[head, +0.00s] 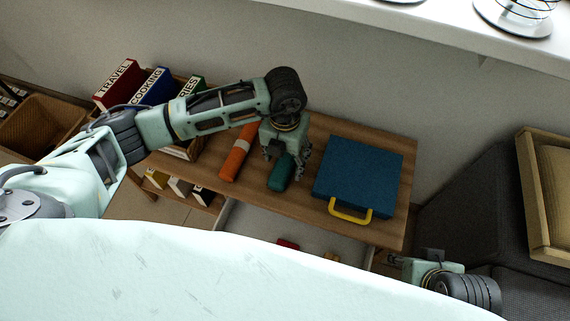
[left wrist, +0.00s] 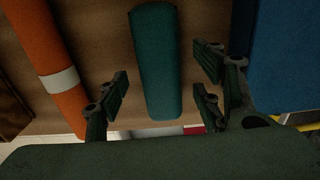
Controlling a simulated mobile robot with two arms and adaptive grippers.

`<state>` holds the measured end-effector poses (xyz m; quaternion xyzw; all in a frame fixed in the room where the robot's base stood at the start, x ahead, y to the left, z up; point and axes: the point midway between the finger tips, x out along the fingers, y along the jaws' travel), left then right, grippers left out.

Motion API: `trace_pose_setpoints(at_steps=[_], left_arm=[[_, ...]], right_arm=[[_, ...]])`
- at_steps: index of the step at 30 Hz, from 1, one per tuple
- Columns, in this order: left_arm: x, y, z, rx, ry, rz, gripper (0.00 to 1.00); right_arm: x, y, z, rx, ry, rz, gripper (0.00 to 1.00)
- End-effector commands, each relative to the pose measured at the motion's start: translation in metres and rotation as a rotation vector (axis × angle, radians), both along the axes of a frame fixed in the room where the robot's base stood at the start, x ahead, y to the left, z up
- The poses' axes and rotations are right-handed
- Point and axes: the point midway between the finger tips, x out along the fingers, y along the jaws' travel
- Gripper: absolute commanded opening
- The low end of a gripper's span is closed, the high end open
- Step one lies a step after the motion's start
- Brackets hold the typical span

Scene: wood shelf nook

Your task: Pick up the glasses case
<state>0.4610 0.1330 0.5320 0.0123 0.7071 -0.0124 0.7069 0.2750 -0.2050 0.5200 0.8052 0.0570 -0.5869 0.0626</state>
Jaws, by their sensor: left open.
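The glasses case, a teal rounded oblong (head: 281,174), lies on the wooden shelf top between an orange roll and a blue case. It also shows in the left wrist view (left wrist: 157,62). My left gripper (head: 286,160) is open right over it and hides its far part in the head view. In the left wrist view its fingers (left wrist: 160,88) stand on either side of the glasses case, with a gap on both sides. My right gripper (head: 396,262) is at the lower right, away from the case; its fingers are too unclear to read.
The orange roll (head: 236,160) with a pale band lies just left. The blue case (head: 358,174) with a yellow handle lies close on the right. Books (head: 150,88) stand at the back left. An open drawer (head: 250,222) is below the front edge.

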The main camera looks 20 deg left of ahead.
Motion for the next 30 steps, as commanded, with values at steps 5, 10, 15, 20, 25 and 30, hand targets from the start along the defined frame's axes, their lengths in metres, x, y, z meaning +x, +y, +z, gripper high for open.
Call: trace_pose_setpoints(at_steps=[5, 10, 15, 20, 25, 30], left_arm=[[0.0001, -0.0004, -0.0190, 0.000, 0.000, 0.000, 0.61], [0.0003, -0.0002, -0.0183, 0.000, -0.001, 0.000, 0.61], [0.0003, -0.0001, -0.0182, 0.000, -0.001, 0.000, 0.47], [0.0003, 0.0000, -0.0181, 0.000, 0.000, 0.001, 0.33], [0.0003, 0.0000, -0.0180, 0.000, 0.000, 0.001, 0.18], [0.0005, 0.0000, -0.0178, 0.000, -0.001, 0.001, 0.11]], right_arm=[[0.0002, 0.0000, -0.0049, 0.000, -0.001, 0.000, 0.40], [0.0001, 0.0000, -0.0044, 0.000, 0.000, 0.000, 0.40], [0.0001, 0.0001, -0.0044, 0.000, 0.000, 0.000, 0.40], [0.0002, 0.0001, -0.0045, 0.000, 0.000, 0.000, 0.40], [0.0001, 0.0002, -0.0045, 0.000, 0.000, 0.001, 0.40], [0.0001, 0.0002, -0.0045, 0.000, -0.001, 0.001, 0.40]])
